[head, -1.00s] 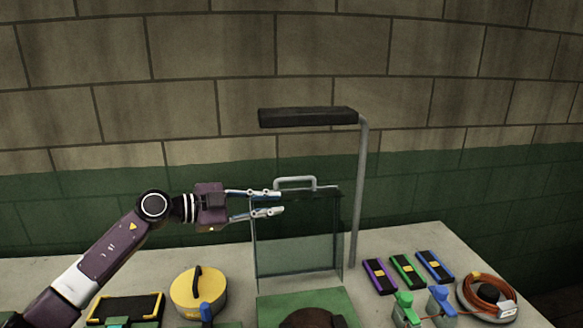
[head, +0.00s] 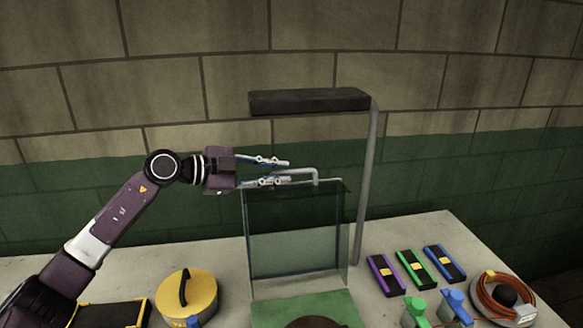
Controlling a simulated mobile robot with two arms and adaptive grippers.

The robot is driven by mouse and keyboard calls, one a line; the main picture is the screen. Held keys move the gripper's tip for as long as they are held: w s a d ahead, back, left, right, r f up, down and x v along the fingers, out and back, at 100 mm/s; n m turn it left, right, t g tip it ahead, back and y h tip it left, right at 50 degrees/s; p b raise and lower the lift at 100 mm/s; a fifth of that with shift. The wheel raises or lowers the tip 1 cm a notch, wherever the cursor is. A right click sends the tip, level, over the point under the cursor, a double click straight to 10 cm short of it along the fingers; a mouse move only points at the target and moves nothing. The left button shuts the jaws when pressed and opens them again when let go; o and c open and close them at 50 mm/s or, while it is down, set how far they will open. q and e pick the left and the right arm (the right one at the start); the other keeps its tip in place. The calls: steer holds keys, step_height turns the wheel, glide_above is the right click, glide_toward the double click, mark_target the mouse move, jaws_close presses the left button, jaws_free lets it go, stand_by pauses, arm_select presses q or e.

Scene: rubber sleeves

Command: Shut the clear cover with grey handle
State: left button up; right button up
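My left gripper (head: 287,172) comes in from the left at handle height. Its two fingers are apart, one above the other, overlapping the handle's left end in the picture. I cannot tell whether they touch it. My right gripper is not in view.
A black lamp bar (head: 310,101) on a grey post (head: 367,185) rises close behind and right of the cover. A green mat (head: 305,306) lies in front. A yellow round lidded thing (head: 190,296) is left; several coloured black boxes (head: 413,269) and an orange cable coil (head: 503,297) are right.

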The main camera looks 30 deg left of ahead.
mark_target(285, 173)
arm_select(q)
steer(key=p+x, duration=0.1)
steer(key=x, duration=0.3)
steer(key=shift+w, duration=0.15)
steer(key=shift+f, duration=0.1)
steer(key=shift+c, duration=0.4)
jaws_close()
